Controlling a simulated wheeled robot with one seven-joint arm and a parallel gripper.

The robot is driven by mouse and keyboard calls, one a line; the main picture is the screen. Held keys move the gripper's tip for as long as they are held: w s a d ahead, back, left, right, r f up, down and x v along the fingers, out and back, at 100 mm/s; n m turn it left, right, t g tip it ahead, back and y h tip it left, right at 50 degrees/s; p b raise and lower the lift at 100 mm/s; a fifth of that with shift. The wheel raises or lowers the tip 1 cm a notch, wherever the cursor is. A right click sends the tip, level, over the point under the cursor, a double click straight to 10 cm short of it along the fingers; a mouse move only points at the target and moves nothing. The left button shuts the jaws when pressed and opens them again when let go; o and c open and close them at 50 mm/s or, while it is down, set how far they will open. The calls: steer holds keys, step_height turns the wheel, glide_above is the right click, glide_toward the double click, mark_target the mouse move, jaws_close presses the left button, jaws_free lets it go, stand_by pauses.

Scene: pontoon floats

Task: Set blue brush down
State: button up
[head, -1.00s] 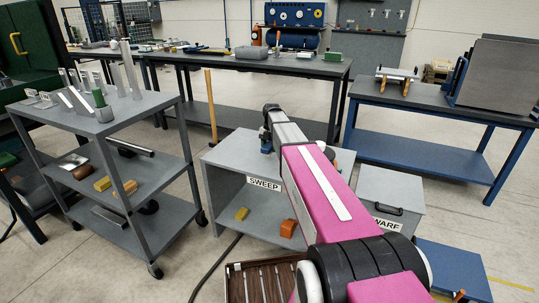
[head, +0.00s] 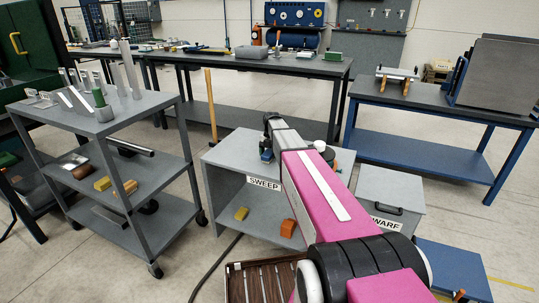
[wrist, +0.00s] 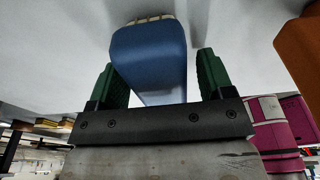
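The blue brush (wrist: 150,55) fills the middle of the wrist view, its pale bristle edge at the far end against a light grey surface. My gripper (wrist: 155,75) has one green finger on each side of the brush's narrower part. A gap shows beside the right finger, and the fingers look spread rather than closed on it. Only a small blue part of the brush (head: 266,156) shows there; my arm hides the rest.
A white and black round item (head: 320,146) stands on the cabinet top, right of my arm. An orange thing (wrist: 300,50) is at the wrist view's right. Inside the cabinet are a yellow block (head: 241,214) and an orange block (head: 288,228). A grey bin (head: 390,190) stands to the right.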

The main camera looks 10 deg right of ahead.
step_height(320, 180, up, 12)
steer(key=w+d, duration=0.1)
steer(key=shift+w, duration=0.25)
stand_by(0.5)
